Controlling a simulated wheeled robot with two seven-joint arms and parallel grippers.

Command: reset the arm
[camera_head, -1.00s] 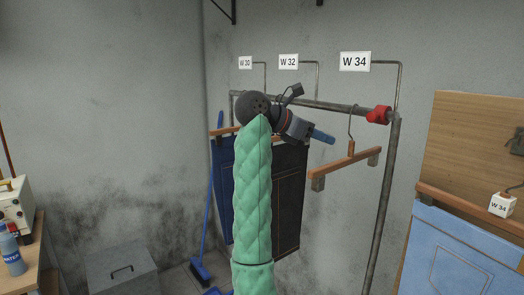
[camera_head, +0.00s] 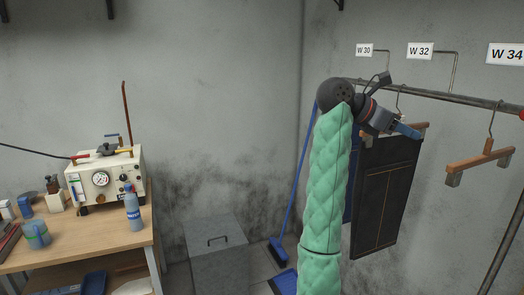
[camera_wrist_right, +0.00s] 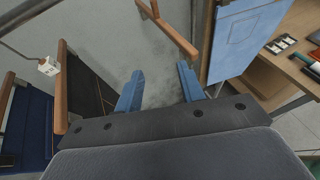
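My right arm, in a green quilted sleeve, stands raised in the head view. Its right gripper (camera_head: 408,130) points to the right, in front of the clothes rail. In the right wrist view the two blue fingers of the right gripper (camera_wrist_right: 159,90) are spread apart with nothing between them, so it is open and empty. My left gripper is not in view.
Dark trousers (camera_head: 385,195) hang on the rail (camera_head: 470,99) behind my right arm, and an empty wooden hanger (camera_head: 480,160) hangs to the right. A workbench (camera_head: 100,238) with a gauge box (camera_head: 103,180) and a water bottle (camera_head: 133,212) stands left. A grey bin (camera_head: 215,262) is on the floor.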

